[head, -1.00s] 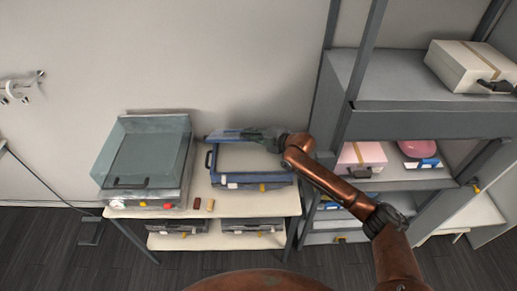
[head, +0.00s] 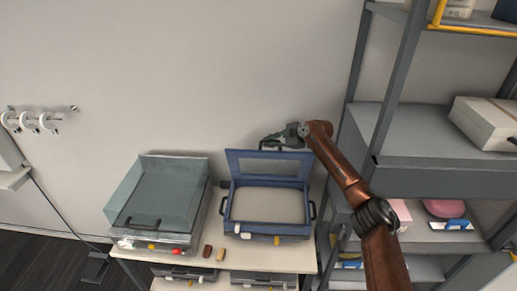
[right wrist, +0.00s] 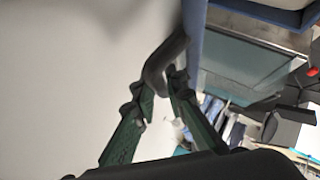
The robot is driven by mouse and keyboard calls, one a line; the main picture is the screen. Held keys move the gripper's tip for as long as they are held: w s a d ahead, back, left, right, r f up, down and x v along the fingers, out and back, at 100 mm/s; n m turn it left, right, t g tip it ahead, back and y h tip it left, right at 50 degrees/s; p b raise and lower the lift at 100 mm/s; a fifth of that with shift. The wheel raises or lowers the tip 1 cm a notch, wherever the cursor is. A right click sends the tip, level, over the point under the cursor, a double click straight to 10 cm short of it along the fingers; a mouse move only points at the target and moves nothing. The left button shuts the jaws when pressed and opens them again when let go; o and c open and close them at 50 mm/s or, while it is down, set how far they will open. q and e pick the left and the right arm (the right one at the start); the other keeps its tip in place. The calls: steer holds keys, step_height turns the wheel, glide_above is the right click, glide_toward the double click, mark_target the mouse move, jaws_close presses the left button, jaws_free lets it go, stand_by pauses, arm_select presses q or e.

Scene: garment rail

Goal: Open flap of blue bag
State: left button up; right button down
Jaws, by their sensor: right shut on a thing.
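The blue bag (head: 232,212) is a box-like case on the table, with its pale inside showing. Its flap (head: 238,163) stands raised at the back edge, with a light panel in a blue frame. My right gripper (head: 272,140) is at the flap's top edge, arm coming in from the right. In the right wrist view its green fingers (right wrist: 160,98) are shut on a dark handle (right wrist: 163,58) attached to the blue flap edge (right wrist: 194,40). My left gripper is not in view.
A grey-teal clear-lidded case (head: 160,190) stands left of the bag. Small coloured blocks (head: 208,251) lie at the front of the table (head: 262,254). A grey shelf unit (head: 400,135) rises close on the right. The wall behind has pegs with white rings (head: 30,122).

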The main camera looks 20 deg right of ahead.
steer(key=shift+w+a, duration=0.1)
steer(key=shift+w, duration=0.05)
steer(key=c, duration=1.9)
jaws_free()
steer(key=shift+c, duration=0.2)
steer(key=v, duration=1.2)
steer(key=shift+d, duration=0.2)
steer(key=shift+w, duration=0.1)
steer(key=shift+c, duration=0.4)
